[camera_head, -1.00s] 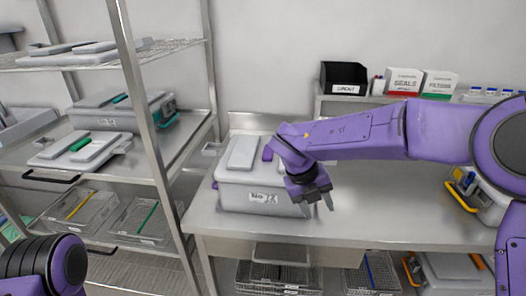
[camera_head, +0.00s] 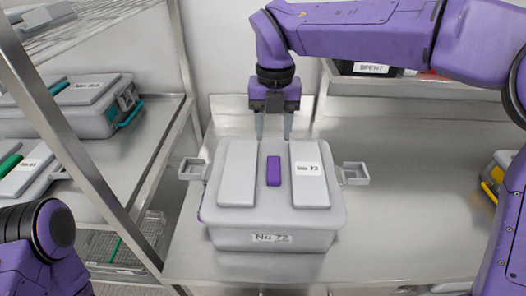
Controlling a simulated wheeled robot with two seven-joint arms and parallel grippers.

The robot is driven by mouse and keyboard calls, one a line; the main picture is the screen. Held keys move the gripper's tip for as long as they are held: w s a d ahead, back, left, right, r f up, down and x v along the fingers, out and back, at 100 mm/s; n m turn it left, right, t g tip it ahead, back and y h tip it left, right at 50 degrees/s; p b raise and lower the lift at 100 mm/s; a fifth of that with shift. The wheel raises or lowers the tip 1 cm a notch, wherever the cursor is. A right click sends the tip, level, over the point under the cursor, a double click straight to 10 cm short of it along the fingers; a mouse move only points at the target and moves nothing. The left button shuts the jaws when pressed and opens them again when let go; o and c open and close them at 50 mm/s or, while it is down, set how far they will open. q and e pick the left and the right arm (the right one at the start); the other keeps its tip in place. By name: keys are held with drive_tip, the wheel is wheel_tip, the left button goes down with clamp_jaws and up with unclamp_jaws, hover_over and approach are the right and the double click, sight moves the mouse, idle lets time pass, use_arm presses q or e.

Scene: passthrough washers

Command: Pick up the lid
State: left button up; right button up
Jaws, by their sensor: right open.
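A grey box labelled "No 72" (camera_head: 270,239) stands on the steel table. Its grey lid (camera_head: 256,213) is on top, with two raised panels, a label on the right panel and a purple block (camera_head: 273,171) in the middle. My right gripper (camera_head: 274,138) points down at the lid's far edge, behind the purple block, with its two fingers apart and nothing between them. I cannot tell whether the fingertips touch the lid. My left arm shows at the lower left, but its gripper is out of view.
Grey side handles (camera_head: 355,173) stick out from the box. A steel rack (camera_head: 150,150) with other lidded boxes (camera_head: 78,104) stands at the left. A raised shelf (camera_head: 400,86) runs along the back.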

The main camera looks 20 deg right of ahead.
sight(274, 168)
drive_tip(key=shift+w+f, duration=0.2)
drive_tip(key=shift+f, duration=0.75)
drive_tip(key=s+f, duration=0.1)
drive_tip(key=s+f+p, duration=0.1)
drive_tip(key=shift+s+f, duration=0.2)
drive_tip(key=shift+s, duration=0.15)
drive_tip(key=f, duration=0.2)
drive_tip(key=w+f+p, duration=0.1)
drive_tip(key=f, duration=0.1)
drive_tip(key=w+f+p, duration=0.1)
drive_tip(key=f, duration=0.1)
drive_tip(key=shift+w+d, duration=0.15)
drive_tip(key=shift+w, duration=0.05)
drive_tip(key=shift+s+r, duration=0.2)
drive_tip(key=shift+s, duration=0.35)
drive_tip(key=c, duration=0.4)
use_arm(q)
drive_tip(key=r, duration=0.3)
drive_tip(key=shift+s, duration=0.25)
use_arm(e)
clamp_jaws()
